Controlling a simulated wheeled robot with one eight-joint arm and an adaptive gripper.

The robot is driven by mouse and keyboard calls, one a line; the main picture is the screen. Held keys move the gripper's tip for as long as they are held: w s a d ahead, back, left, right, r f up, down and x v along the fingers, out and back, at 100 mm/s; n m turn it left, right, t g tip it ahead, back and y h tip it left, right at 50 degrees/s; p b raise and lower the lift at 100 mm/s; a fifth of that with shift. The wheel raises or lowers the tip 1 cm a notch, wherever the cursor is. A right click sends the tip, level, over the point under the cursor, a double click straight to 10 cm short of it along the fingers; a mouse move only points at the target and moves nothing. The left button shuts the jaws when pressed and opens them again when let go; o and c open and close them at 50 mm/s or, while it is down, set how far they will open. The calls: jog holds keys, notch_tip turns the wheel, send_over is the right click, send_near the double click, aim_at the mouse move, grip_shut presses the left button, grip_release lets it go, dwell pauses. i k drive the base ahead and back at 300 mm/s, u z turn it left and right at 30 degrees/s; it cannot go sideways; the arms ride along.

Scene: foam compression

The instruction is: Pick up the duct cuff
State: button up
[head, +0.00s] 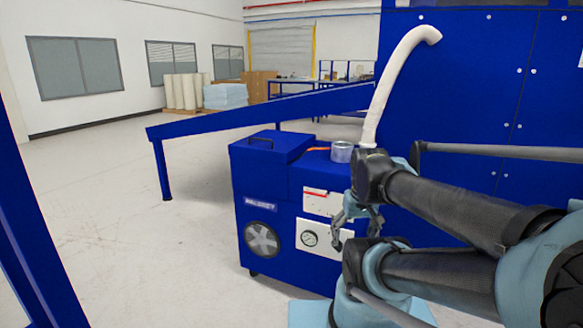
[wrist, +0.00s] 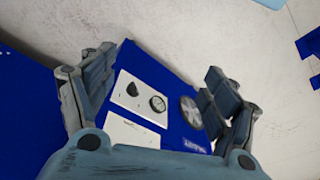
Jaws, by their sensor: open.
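The duct cuff (head: 341,152) appears to be the short silvery metal cylinder standing upright on top of the blue machine (head: 262,212). It does not show in the wrist view. My gripper (head: 357,220) is in front of the machine's front panel, lower than the cuff and apart from it, partly hidden by my arm. In the wrist view my gripper (wrist: 158,98) has its fingers spread wide and empty, with the machine's front panel (wrist: 150,75) showing beyond them.
A white hose (head: 388,85) rises behind the cuff, beside a large blue cabinet (head: 470,80). An orange strip (head: 318,149) lies left of the cuff. A raised blue box (head: 272,147) tops the machine's left side. A sloping blue beam (head: 260,113) runs behind. The floor at left is clear.

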aim_at(368, 136)
jog(key=z, duration=0.3)
jog(key=k, duration=1.15)
jog(key=z, duration=0.2)
jog(key=i, duration=1.75)
jog(key=u, duration=0.25)
